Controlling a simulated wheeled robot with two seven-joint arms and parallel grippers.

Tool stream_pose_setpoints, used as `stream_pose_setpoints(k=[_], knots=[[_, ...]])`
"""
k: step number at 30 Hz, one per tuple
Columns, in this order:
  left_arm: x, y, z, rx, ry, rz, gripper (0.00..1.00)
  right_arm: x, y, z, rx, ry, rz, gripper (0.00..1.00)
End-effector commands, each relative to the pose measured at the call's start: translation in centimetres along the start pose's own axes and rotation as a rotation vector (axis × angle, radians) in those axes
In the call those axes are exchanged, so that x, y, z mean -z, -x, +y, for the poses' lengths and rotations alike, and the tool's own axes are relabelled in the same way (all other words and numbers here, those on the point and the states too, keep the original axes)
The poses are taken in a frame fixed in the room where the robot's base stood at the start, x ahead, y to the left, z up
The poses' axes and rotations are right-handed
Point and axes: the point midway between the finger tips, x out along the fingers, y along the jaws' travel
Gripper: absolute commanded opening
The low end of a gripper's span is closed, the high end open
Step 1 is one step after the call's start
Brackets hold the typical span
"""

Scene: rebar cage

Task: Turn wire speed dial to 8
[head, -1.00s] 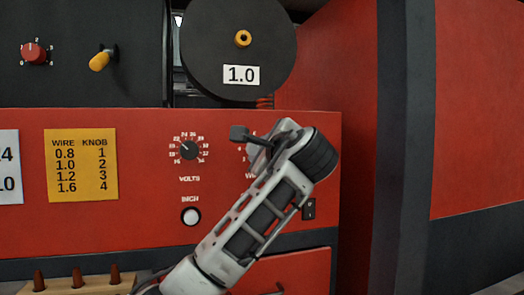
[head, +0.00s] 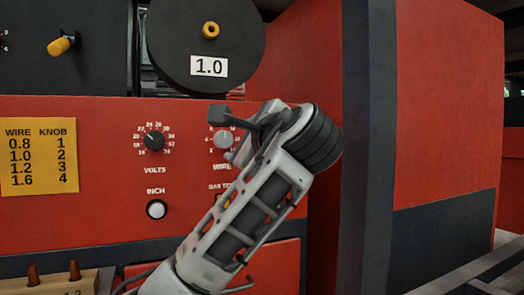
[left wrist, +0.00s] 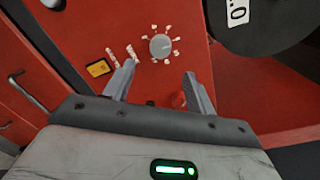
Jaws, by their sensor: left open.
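The wire speed dial (head: 223,139) is a light grey round knob on the red front panel, above the partly covered WIRE lettering. Its pointer setting is too small to read. In the left wrist view the dial (left wrist: 160,46) shows whole, ringed by white marks, beyond the gap between my fingers. My left gripper (head: 233,135) is just in front of the panel at the dial's right side in the head view. Its two grey fingers (left wrist: 158,82) are apart with the dial not between them. My right gripper is not in view.
The black VOLTS knob (head: 153,141) is left of the wire dial, with the white INCH button (head: 157,209) below. A black spool (head: 209,67) marked 1.0 is above. A yellow wire and knob chart (head: 39,158) is at the left. A dark post (head: 369,150) stands right.

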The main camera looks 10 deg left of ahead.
Motion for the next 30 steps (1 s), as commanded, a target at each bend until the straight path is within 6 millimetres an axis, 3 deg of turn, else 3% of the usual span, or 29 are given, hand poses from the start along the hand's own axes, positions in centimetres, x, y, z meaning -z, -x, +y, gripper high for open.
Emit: stream_pose_setpoints(k=[6,12,30], knots=[[0.2,5.1,0.1,0.003,0.002,0.002,0.56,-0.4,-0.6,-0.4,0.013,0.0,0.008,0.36],[0.1,7.6,0.1,0.001,0.0,0.002,0.56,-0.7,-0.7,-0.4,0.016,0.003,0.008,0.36],[0.1,8.1,0.1,-0.002,0.0,0.003,0.56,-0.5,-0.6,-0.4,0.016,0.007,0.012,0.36]])
